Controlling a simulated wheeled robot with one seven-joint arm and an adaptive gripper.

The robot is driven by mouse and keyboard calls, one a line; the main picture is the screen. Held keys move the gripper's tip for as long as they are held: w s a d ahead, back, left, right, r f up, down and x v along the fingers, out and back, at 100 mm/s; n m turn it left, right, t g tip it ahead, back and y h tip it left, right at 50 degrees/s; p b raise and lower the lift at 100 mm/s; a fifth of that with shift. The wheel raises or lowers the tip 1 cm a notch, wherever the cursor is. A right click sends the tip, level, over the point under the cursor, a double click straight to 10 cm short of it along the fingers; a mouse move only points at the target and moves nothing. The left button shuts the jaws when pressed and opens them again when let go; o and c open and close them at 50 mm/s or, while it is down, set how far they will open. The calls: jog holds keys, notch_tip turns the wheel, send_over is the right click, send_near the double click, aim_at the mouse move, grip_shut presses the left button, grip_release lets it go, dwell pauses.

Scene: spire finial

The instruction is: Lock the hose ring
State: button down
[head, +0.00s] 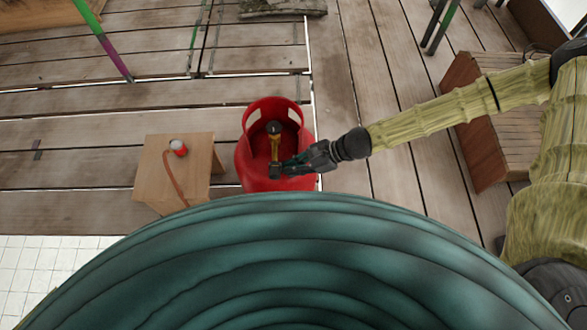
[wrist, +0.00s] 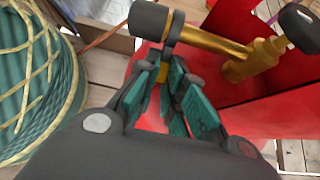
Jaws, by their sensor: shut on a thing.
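A red gas cylinder (head: 245,160) stands on the deck with an open collar at its top. A brass valve (head: 275,147) lies inside the collar, with a round black knob (head: 274,128) at its far end. A dark ring (head: 275,171) sits at the valve's near end, and it also shows in the wrist view (wrist: 149,20). My gripper (head: 284,170) reaches in from the right. In the wrist view its teal fingers (wrist: 166,78) are closed on a small brass lug (wrist: 164,72) just below the dark ring. The fingers partly hide the lug.
A small wooden table (head: 152,172) stands left of the cylinder, bearing a red and white part (head: 178,147) with an orange hose (head: 174,180). A wooden box (head: 480,130) stands at the right. My teal body fills the foreground. The cylinder's collar walls surround the valve closely.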

jog(key=shift+f+y+b, duration=0.2)
jog(key=shift+y+b, duration=0.15)
jog(key=shift+y, duration=0.05)
jog(key=c, duration=1.5)
grip_release()
jog(key=shift+a, duration=0.1)
jog(key=shift+r, duration=0.1)
